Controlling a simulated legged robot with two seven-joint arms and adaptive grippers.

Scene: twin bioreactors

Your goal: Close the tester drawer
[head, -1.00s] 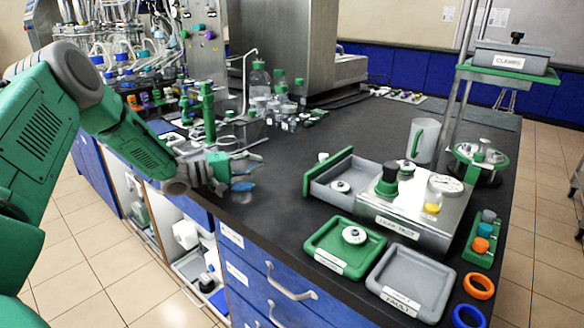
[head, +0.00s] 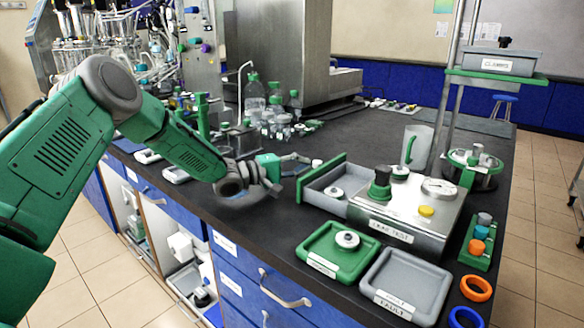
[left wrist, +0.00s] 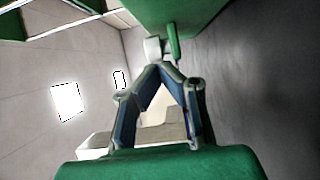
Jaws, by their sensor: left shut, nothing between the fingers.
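The leak tester (head: 405,205) is a silvery box on the dark bench, with a green-topped knob, a dial and a yellow button. Its grey drawer (head: 316,196) sticks out on the left side, open, with a green front panel (head: 322,178) and a round metal part (head: 333,194) inside. My left gripper (head: 302,158) is shut and empty, just left of the green front panel; I cannot tell whether it touches. In the left wrist view its fingertips (left wrist: 157,66) meet, with a green surface close ahead. My right gripper is not in view.
A green tray (head: 322,268) holding a round part and a grey tray labelled fault (head: 430,280) lie in front of the tester. A clear jug (head: 415,146) and a metal stand (head: 478,168) are behind it. Bottles (head: 255,100) stand at the back left.

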